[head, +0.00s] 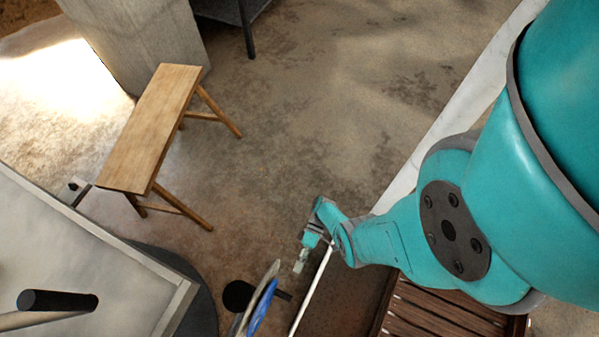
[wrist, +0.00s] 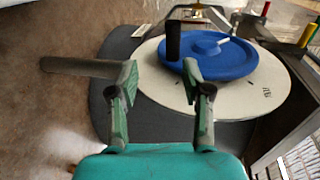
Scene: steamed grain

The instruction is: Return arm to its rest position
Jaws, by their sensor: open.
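My teal arm (head: 400,235) reaches from the right side of the head view toward the lower middle. My gripper (head: 305,255) is small there, at the arm's end, above a pale and blue round item. In the wrist view my gripper (wrist: 160,80) has its two green fingers well apart. Nothing shows between the fingertips except the scene behind. A blue round dish (wrist: 225,60) lies beyond the right finger on a white disc (wrist: 262,98). The blue item also shows edge-on in the head view (head: 262,306).
A wooden bench (head: 155,125) stands on the floor by a concrete pillar (head: 140,40). A pale tabletop (head: 80,250) is at lower left. A slatted brown wooden surface (head: 440,315) lies under my arm. Open floor (head: 310,110) fills the middle. A dark rod (wrist: 80,67) sticks out left of my fingers.

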